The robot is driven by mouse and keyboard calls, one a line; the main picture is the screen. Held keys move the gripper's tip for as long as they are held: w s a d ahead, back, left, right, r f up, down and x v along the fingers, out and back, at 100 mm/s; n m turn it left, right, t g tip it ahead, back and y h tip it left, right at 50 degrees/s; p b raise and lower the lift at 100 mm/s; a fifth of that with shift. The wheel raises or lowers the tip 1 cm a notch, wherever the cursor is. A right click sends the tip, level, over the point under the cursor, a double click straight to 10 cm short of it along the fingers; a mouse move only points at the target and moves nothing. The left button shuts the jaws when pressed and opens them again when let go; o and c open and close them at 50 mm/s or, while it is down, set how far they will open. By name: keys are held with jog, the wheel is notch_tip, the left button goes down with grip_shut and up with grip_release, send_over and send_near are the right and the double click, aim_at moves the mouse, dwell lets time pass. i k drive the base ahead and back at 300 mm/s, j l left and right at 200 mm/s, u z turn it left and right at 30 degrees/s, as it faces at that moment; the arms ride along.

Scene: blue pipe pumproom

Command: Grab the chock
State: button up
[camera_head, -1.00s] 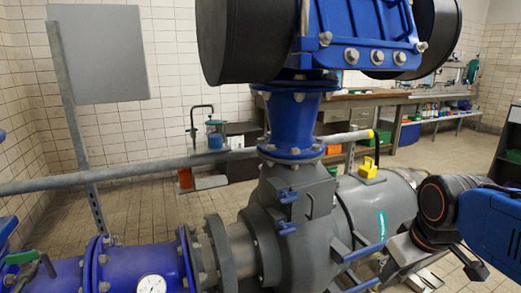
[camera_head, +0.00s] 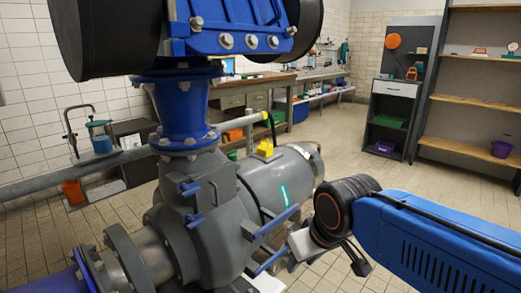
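My gripper (camera_head: 327,252) is at the end of my blue arm at lower right, below the black wrist joint. It is to the right of and lower in the picture than the yellow block, apart from it. Its fingers are partly hidden and small, so I cannot tell how far they are spread. I see nothing held in it.
The large grey pump (camera_head: 225,215) with its blue valve (camera_head: 180,112) fills the left and middle. A grey rail (camera_head: 105,163) runs behind it. A workbench (camera_head: 240,92) stands at the back, and wooden shelves (camera_head: 470,96) at right. Tiled floor (camera_head: 430,190) is open at right.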

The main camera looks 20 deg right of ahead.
aim_at(265, 149)
jog(key=i+l+u, duration=0.15)
jog(key=u, duration=0.25)
jog(key=l+u, duration=0.35)
jog(key=i+l+u, duration=0.15)
jog(key=l, duration=0.65)
jog(key=i+l+u, duration=0.1)
jog(key=l, duration=0.75)
jog(key=l+u, duration=0.15)
jog(key=l, duration=0.7)
jog(key=i, duration=0.05)
